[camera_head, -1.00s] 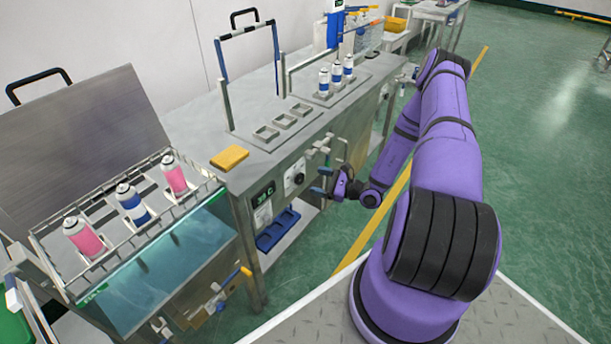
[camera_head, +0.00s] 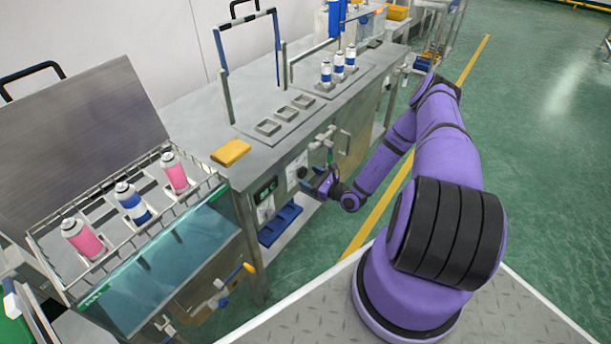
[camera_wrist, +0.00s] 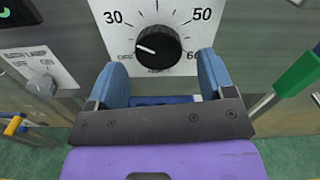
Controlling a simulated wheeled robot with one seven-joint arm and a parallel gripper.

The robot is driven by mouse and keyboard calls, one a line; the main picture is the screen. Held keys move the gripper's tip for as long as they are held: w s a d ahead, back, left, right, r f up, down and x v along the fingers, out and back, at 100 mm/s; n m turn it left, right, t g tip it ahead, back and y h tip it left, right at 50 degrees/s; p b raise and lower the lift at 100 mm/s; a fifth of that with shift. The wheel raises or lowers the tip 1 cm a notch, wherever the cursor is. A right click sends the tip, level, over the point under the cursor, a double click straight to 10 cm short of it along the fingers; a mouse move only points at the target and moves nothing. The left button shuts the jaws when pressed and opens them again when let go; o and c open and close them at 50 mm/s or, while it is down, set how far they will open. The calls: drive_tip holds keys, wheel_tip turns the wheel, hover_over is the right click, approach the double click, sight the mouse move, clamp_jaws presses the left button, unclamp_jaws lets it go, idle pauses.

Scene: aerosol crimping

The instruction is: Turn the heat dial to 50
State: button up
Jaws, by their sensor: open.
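The heat dial is a black round knob (camera_wrist: 158,47) on a white scale plate (camera_wrist: 190,40) in the wrist view. Its white pointer line points left, between OFF and 30. The marks 30, 50 and 60 show; the top of the scale is cut off. My gripper (camera_wrist: 163,75) is open, its two blue fingers apart below the knob in that view, with nothing between them. In the head view the knob (camera_head: 302,172) sits on the bench's front panel, and my gripper (camera_head: 313,183) is close in front of it.
A green display (camera_head: 265,190) is left of the dial. Valve handles (camera_head: 328,140) stick out to its right; a green handle (camera_wrist: 298,74) shows in the wrist view. A blue tray (camera_head: 280,223) lies below. The floor in front is clear.

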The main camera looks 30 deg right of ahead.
drive_tip(key=shift+x, duration=1.35)
drive_tip(key=c, duration=0.9)
